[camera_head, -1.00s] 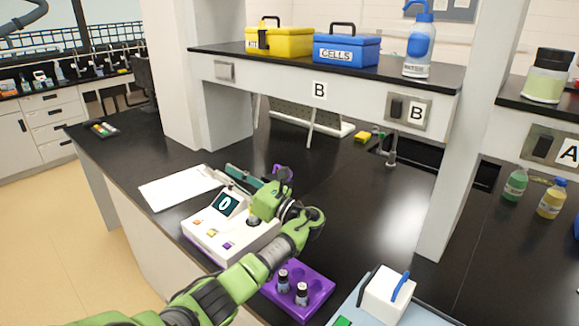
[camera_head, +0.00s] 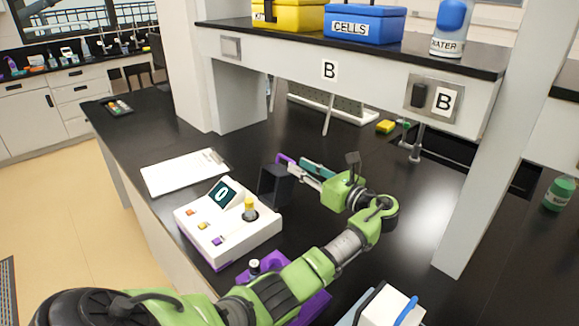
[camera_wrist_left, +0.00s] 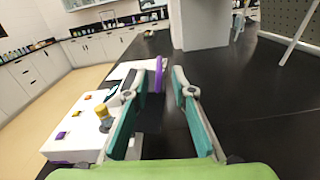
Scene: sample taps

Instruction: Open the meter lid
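The white meter (camera_head: 225,240) stands on the bench with a "0" on its display and coloured buttons. A yellow-capped vial (camera_head: 250,208) sits upright in its well, uncovered. A dark box-like lid (camera_head: 276,188) stands raised at the meter's far right edge. A purple handle-like piece (camera_head: 286,159) shows beside my left fingertips. My left gripper (camera_head: 298,168) is just behind the lid, over the bench. In the left wrist view, its teal fingers (camera_wrist_left: 165,78) are apart, with the purple piece (camera_wrist_left: 158,75) near the left fingertip; contact is unclear. My right gripper is out of view.
A clipboard (camera_head: 185,172) lies left of the meter. A purple rack (camera_head: 312,308) with a vial (camera_head: 254,267) is partly behind my left arm. A white box with a blue handle (camera_head: 388,307) stands at front right.

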